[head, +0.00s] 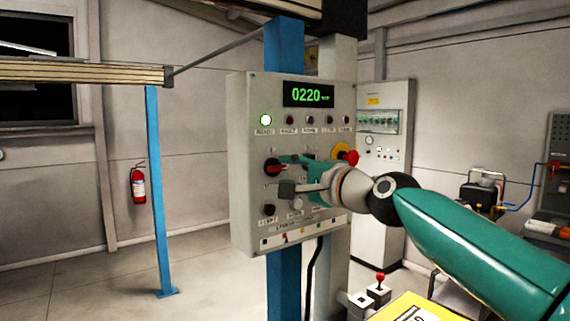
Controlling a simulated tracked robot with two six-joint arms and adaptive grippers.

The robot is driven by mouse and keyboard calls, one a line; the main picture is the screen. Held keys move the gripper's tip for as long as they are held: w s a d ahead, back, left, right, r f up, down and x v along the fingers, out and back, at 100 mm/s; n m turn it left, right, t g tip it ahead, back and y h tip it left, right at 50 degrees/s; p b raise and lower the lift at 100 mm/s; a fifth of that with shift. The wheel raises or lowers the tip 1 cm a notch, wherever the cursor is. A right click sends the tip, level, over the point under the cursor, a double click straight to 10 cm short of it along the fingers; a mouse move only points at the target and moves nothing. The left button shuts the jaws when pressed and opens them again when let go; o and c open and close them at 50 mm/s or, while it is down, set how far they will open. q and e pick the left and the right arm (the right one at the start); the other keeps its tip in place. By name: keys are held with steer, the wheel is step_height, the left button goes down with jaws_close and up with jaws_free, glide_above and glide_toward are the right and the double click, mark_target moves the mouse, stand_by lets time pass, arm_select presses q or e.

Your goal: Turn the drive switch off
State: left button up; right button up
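The grey control box (240,150) hangs on a blue post in the middle of the head view. A dark rotary switch with a red handle (273,167) sits at the left of its middle row; I take it for the drive switch, but its label is too small to read surely. My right gripper (286,174) comes in from the right, with its fingers spread apart and tips just right of the switch. I cannot tell whether they touch it. The gripper hides part of the middle row. My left gripper is out of view.
The display (308,94) reads 0220, and a lamp (265,120) at the left of the row below is lit. A red mushroom button on yellow (346,154) sits right of my gripper. A blue leg (157,200) stands left; floor between is clear.

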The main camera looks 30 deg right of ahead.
mark_target(275, 168)
steer(key=shift+w+a, duration=0.15)
steer(key=shift+w, duration=1.25)
steer(key=shift+c, duration=0.3)
jaws_close()
